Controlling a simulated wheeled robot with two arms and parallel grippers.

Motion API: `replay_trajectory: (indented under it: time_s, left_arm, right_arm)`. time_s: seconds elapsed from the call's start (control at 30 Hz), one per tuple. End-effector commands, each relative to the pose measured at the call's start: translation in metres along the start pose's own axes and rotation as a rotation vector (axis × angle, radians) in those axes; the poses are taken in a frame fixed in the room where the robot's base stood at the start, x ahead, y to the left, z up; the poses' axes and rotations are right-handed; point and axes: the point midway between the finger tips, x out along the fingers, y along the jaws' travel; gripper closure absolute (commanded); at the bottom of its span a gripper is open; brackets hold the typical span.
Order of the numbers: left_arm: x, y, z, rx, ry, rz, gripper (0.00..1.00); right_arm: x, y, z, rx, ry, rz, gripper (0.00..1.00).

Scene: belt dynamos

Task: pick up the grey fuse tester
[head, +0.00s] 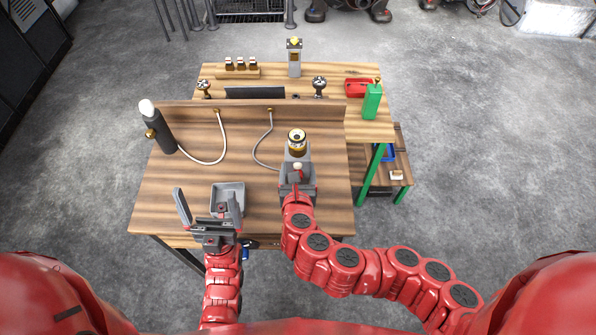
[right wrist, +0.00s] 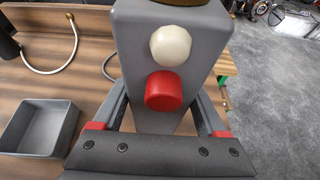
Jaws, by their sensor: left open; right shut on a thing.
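The grey fuse tester (head: 297,152) is a tall grey block with a round black-and-brass part on top. A white dome and a red button on its near face show in the right wrist view, where the tester (right wrist: 201,62) fills the middle. My right gripper (head: 297,186) is shut on its sides, with a finger on each side in the right wrist view (right wrist: 165,118). I cannot tell whether its base touches the table. My left gripper (head: 208,207) is open and empty, at the table's near edge by a grey tray.
The grey tray (head: 228,185) sits near the front of the wooden table (head: 165,200). A dark cylinder with a white top (head: 158,128) and two hoses stand at the back left. A raised ledge (head: 180,105) bounds the back. A green bottle (head: 372,101) stands on the table behind.

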Motion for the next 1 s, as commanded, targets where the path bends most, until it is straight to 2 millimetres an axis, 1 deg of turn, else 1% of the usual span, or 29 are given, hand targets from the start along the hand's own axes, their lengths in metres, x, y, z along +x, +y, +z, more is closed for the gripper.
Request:
replay_trajectory:
  time_s: [0.13,0.2,0.27,0.3,0.4,0.7,0.77,1.0]
  left_arm:
    - [-0.009,0.0,0.002,0.0,0.0,0.0,0.0]
    - [-0.001,0.0,0.0,0.0,0.0,0.0,0.0]
    - [0.001,0.0,0.0,0.0,0.0,0.0,0.0]
    - [0.011,-0.001,-0.002,0.0,0.0,0.0,0.0]
    - [0.026,-0.001,-0.004,0.0,0.0,0.0,0.0]
    - [0.052,-0.003,-0.009,0.0,0.0,0.0,0.0]
    - [0.045,-0.002,-0.008,0.0,0.0,0.0,0.0]
    - [0.043,-0.002,-0.007,0.0,0.0,0.0,0.0]
  right_arm:
    - [-0.017,0.001,-0.007,-0.002,-0.004,0.004,1.0]
    - [-0.032,0.001,-0.008,-0.005,-0.001,0.003,1.0]
    - [-0.045,0.001,-0.012,-0.003,-0.001,0.006,1.0]
    - [-0.054,0.002,-0.011,-0.006,0.002,0.006,1.0]
    - [-0.073,0.001,-0.016,-0.007,0.003,0.006,1.0]
    - [-0.123,0.001,-0.034,-0.008,0.0,0.007,1.0]
    - [-0.126,0.004,-0.041,0.004,0.001,0.012,1.0]
    - [-0.139,0.004,-0.044,0.005,-0.001,0.01,1.0]
